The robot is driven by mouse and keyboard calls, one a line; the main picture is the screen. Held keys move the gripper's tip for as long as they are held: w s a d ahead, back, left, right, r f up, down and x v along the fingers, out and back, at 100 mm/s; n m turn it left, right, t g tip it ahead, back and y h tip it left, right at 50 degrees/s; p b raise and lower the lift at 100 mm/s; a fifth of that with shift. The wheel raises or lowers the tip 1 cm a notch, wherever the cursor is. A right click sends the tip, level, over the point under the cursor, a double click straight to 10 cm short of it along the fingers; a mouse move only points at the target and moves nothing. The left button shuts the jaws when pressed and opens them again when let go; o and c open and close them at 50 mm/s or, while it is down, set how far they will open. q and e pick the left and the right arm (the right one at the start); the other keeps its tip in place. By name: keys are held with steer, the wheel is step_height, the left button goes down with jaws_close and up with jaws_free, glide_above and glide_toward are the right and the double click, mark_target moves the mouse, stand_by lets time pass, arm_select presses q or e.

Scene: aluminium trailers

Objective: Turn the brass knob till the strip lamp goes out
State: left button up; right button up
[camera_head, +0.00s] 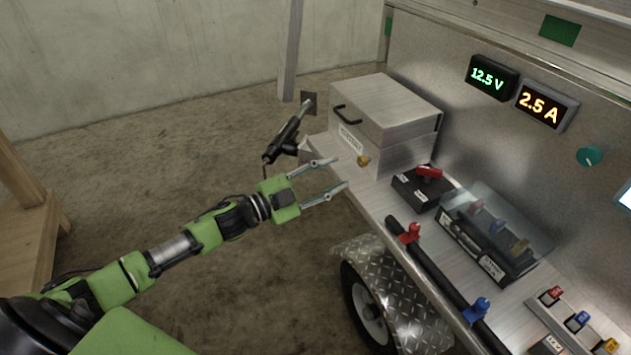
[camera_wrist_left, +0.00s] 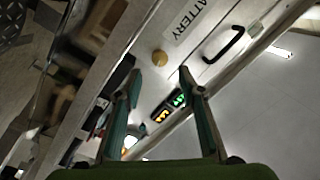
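The brass knob (camera_head: 363,160) sits on the front of the silver battery box (camera_head: 396,154), below its lid. It also shows in the left wrist view (camera_wrist_left: 159,58), beside the word BATTERY. My left gripper (camera_head: 339,172) is open and empty, its two fingers pointing at the knob from the left, apparently just short of it. In the left wrist view the knob lies just beyond and between the fingertips (camera_wrist_left: 160,72). A bright white strip (camera_wrist_left: 281,52) at the upper right of that view may be the strip lamp. My right gripper is not in view.
A black switch box with a red handle (camera_head: 428,173) and a clear-covered fuse box (camera_head: 485,250) stand right of the battery box. A black bar with red and blue terminals (camera_head: 440,275) edges the shelf. Lit meters (camera_head: 490,78) hang on the wall.

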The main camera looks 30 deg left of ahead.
arm_select(q)
steer(key=shift+v, duration=2.4)
